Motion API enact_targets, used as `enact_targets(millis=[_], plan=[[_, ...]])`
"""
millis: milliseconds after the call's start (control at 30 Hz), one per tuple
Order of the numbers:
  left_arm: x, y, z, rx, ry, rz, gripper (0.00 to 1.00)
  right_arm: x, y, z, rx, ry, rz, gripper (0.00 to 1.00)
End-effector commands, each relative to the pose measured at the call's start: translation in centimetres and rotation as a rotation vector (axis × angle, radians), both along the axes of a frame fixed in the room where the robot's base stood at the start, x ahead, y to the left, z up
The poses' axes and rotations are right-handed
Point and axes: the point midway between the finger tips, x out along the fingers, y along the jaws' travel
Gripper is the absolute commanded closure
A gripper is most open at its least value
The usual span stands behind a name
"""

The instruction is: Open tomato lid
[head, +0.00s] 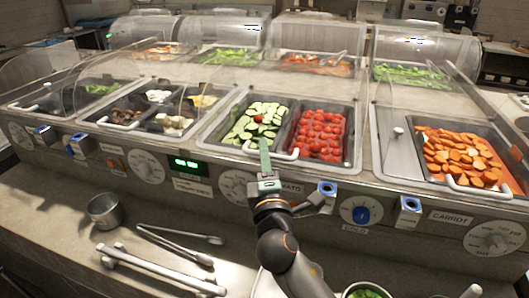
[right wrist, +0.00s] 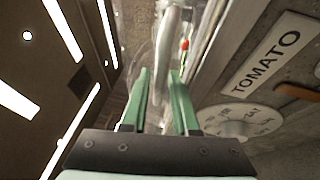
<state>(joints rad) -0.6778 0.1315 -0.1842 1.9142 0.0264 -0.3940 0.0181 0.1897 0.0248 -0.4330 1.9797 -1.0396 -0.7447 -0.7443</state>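The tomato well (head: 320,131) is full of red tomatoes and shares a bay with the sliced cucumber (head: 255,122). A white handle (head: 284,155) runs along the front edge of this bay. The clear cover is hard to make out, so I cannot tell how far it is raised. My right gripper (head: 265,142) points up at the handle's left part. In the right wrist view, its green fingers (right wrist: 160,75) are apart, with the white handle (right wrist: 172,50) showing between them; contact is unclear. My left gripper is out of view.
Clear domed covers stand along the back. Carrots (head: 455,152) fill the right well. Knobs and blue-topped holders line the front panel. Tongs (head: 175,245) and a metal cup (head: 104,211) lie on the lower counter. A TOMATO label (right wrist: 267,62) is beside the gripper.

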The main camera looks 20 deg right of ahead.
Motion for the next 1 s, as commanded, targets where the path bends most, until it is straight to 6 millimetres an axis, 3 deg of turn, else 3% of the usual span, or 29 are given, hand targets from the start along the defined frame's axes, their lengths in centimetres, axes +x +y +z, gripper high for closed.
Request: enact_targets(millis=[100,333,1000], plan=[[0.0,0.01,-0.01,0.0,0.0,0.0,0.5,0.0,0.0,-0.01,0.0,0.0,0.0,0.74],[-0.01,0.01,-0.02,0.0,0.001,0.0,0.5,0.01,-0.01,-0.01,0.0,0.0,0.0,1.0],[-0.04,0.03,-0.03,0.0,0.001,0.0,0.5,0.03,-0.05,-0.02,0.0,0.001,-0.001,1.0]])
